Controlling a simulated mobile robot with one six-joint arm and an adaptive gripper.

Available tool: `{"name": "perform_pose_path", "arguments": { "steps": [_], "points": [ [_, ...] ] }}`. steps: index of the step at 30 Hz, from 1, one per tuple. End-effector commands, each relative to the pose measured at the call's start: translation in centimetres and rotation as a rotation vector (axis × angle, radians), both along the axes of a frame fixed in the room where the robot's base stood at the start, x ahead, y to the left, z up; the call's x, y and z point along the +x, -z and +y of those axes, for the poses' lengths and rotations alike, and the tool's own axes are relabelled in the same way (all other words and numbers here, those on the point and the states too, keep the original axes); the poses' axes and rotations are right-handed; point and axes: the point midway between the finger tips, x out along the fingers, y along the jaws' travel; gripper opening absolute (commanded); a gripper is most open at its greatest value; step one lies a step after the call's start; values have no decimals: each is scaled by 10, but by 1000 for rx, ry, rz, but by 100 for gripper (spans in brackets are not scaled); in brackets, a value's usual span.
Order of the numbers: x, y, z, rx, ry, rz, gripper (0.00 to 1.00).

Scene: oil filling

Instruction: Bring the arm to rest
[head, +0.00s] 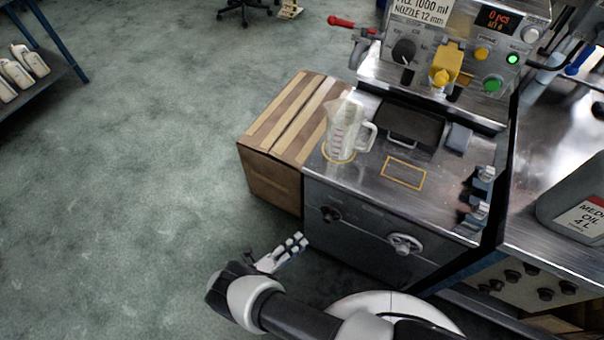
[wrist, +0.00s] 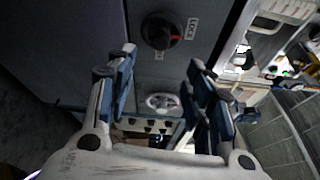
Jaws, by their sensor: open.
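My gripper (head: 293,246) is open and empty in the head view, low in front of the filling machine's cabinet. My arm comes in from the bottom of the picture. In the wrist view my gripper (wrist: 160,88) shows two fingers spread apart with nothing between them. Beyond them are a dark knob (wrist: 161,31) marked LOCK and a round handwheel (wrist: 162,103) on the cabinet front.
A clear measuring jug (head: 342,130) stands on the steel bench inside a yellow ring. A yellow rectangle (head: 404,173) is marked beside it. A cardboard box (head: 272,180) stands left of the cabinet. An oil canister (head: 575,205) is at right.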

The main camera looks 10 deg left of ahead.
Motion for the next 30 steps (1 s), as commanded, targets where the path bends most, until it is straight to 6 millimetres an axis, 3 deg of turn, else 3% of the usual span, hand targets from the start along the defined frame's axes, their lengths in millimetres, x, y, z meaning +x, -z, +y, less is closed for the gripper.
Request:
{"name": "perform_pose_path", "arguments": {
  "steps": [7,11,15,20,25,30],
  "points": [
    [2,-3,2,14,11,-4,48],
    [17,-27,11,105,88,-34,48],
    [44,-79,19,296,257,-107,48],
    [73,-149,12,530,485,-230,48],
    [94,-227,-11,765,728,-392,48],
    [100,-301,-44,982,974,-582,48]
  ]
}}
